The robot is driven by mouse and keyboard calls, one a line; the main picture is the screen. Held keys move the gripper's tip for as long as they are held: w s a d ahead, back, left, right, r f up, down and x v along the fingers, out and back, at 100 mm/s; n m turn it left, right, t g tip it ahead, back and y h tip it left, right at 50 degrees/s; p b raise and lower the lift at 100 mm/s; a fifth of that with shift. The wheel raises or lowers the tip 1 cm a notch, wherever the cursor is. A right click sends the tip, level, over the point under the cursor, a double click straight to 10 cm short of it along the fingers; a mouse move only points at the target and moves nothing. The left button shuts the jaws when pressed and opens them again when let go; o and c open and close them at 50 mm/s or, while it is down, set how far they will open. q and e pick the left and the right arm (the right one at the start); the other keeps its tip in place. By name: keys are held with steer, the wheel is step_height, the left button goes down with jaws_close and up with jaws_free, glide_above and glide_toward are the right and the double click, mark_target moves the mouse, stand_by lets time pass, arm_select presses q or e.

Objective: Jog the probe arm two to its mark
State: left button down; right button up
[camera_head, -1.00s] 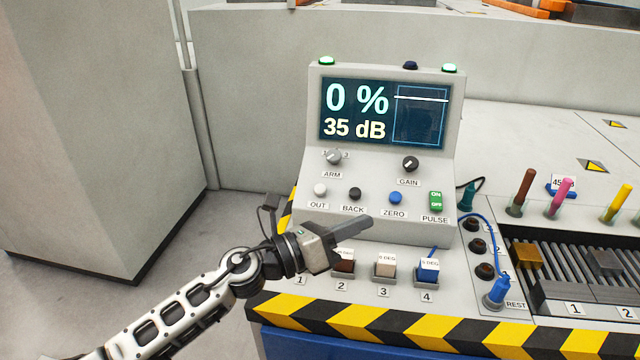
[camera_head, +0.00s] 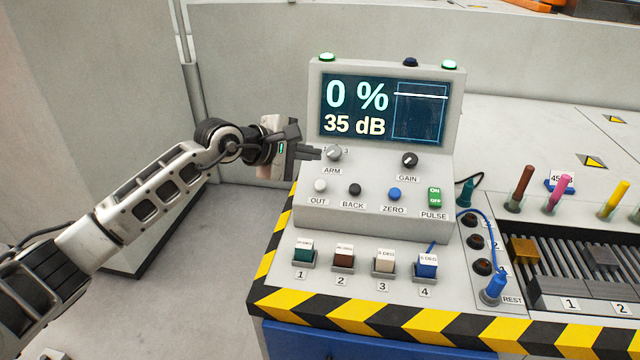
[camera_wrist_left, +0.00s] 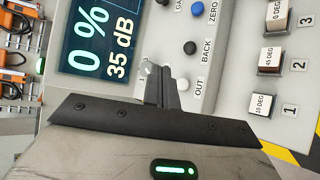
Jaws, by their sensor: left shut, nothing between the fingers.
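The grey console's screen (camera_head: 384,112) reads 0 % and 35 dB. Below it sit the ARM knob (camera_head: 334,153), the white OUT button (camera_head: 320,186), the black BACK button (camera_head: 355,190), the blue ZERO button (camera_head: 394,194), the GAIN knob (camera_head: 410,160) and the green PULSE switch (camera_head: 435,197). My left gripper (camera_head: 318,153) is shut and empty, its tips just left of the ARM knob; I cannot tell whether they touch it. In the left wrist view the closed fingers (camera_wrist_left: 160,85) partly hide the ARM knob, and OUT (camera_wrist_left: 179,84) shows beside them. My right gripper is not in view.
Several coloured probe blocks stand in numbered slots along the front, such as the teal one (camera_head: 303,252). A blue plug (camera_head: 495,287) stands at REST. Brown, pink and yellow handles stand behind the roller bed (camera_head: 577,268).

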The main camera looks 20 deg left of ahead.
arm_select(q)
steer(key=f+b, duration=0.1)
steer(key=b, duration=0.5)
glide_above(320, 186)
steer(key=s, duration=0.3)
steer(key=f, duration=0.5)
steer(key=shift+a+f, duration=0.3)
steer(key=shift+f, duration=0.1)
steer(key=shift+w+a+f+b, duration=0.1)
steer(key=shift+w+f+b, duration=0.45)
steer(key=shift+b, duration=0.25)
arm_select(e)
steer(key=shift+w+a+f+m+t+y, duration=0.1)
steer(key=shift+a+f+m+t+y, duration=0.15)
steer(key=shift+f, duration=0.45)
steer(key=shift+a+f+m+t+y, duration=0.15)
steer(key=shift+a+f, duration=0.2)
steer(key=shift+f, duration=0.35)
arm_select(q)
steer(key=shift+s, duration=0.15)
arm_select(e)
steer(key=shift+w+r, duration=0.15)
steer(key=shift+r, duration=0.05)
arm_select(q)
steer(key=shift+w+f+b, duration=0.2)
steer(key=shift+f+b, duration=0.25)
steer(key=shift+b, duration=0.15)
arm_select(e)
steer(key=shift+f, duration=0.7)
